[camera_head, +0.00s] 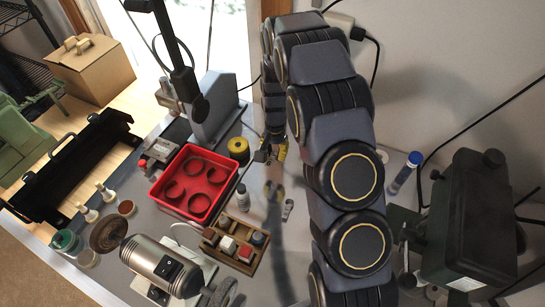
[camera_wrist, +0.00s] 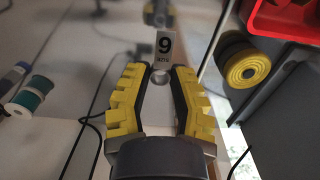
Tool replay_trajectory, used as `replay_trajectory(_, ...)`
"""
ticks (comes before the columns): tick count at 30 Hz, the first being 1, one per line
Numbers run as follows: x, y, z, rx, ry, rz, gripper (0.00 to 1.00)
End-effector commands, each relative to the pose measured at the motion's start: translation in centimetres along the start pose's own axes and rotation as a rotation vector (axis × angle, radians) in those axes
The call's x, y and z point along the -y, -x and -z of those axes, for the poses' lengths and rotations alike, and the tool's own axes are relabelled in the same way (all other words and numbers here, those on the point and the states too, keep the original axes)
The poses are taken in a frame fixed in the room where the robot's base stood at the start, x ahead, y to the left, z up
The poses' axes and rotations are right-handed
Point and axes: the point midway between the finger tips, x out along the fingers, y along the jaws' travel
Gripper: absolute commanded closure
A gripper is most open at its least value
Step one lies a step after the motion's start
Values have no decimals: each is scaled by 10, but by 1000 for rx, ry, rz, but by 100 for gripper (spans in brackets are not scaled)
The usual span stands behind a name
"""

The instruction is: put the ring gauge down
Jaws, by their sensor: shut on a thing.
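In the head view my gripper (camera_head: 272,152) is beside the grey stand, right of the yellow roll. There the gauge is too small and covered to make out. The grey worktop (camera_head: 262,222) lies below; the gap between it and the gauge is unclear.
A small grey item (camera_head: 288,208) lies on the otherwise fairly clear strip.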

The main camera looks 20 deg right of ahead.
Motion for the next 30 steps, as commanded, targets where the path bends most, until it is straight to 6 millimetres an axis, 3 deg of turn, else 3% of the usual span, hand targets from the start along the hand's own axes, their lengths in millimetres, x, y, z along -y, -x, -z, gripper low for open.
replay_trajectory(6,13,-27,20,-3,-2,2,99)
replay_trajectory(14,18,-39,27,-1,-1,1,99)
replay_trajectory(20,18,-67,26,3,-1,-1,99)
replay_trajectory(30,18,-70,27,-1,-1,1,99)
